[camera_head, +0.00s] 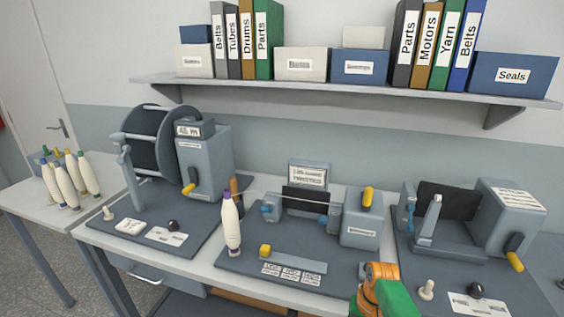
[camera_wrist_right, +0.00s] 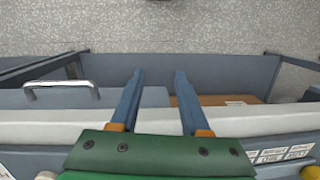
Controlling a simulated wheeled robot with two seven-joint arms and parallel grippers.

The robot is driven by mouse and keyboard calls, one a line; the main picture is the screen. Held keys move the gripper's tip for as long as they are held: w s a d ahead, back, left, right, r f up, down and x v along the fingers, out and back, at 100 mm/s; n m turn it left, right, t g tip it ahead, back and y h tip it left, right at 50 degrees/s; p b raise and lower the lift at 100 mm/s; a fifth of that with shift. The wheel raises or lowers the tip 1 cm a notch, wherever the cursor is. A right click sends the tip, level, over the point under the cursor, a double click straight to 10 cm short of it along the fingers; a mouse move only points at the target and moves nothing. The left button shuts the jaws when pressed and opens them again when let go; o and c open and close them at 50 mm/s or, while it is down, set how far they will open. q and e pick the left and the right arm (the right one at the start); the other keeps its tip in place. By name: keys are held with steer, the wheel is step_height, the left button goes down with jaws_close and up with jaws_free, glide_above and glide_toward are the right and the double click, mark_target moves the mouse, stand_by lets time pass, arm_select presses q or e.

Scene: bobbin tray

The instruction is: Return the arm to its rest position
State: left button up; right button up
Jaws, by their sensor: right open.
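My right arm (camera_head: 385,293), green and orange, shows at the bottom edge of the head view, in front of the middle machine. Its fingers cannot be made out there. In the right wrist view my right gripper (camera_wrist_right: 159,85) has two blue fingers spread apart with nothing between them. They extend over the white table edge (camera_wrist_right: 235,125), with the drawer and floor beyond. My left arm is not in view. A cream bobbin with a purple tip (camera_head: 231,225) stands upright on the left part of the middle machine's dark base (camera_head: 235,263), apart from my arm.
A reel machine (camera_head: 205,150) stands left and another machine (camera_head: 505,215) right. Several bobbins (camera_head: 68,185) lean together on the left side table (camera_head: 25,203). A shelf (camera_head: 330,87) with binders and boxes hangs above. A drawer handle (camera_wrist_right: 60,85) lies below the table edge.

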steer(key=s+d+f+n+t+h+b, duration=0.1)
steer(key=s+f+n+b, duration=0.1)
steer(key=s+f, duration=0.85)
steer(key=s+d+f+n+h+b, duration=0.1)
steer(key=s+d+f, duration=0.1)
steer(key=s+f, duration=0.9)
steer(key=s+a+f+n, duration=0.1)
steer(key=s+f, duration=0.3)
steer(key=s, duration=0.2)
steer(key=s+a+f+n+t+b, duration=0.1)
steer(key=s+f+n, duration=0.1)
steer(key=s, duration=0.5)
steer(key=shift+s+f+n+y, duration=0.3)
steer(key=shift+f+y, duration=0.1)
steer(key=shift+f, duration=0.45)
steer(key=shift+w, duration=0.15)
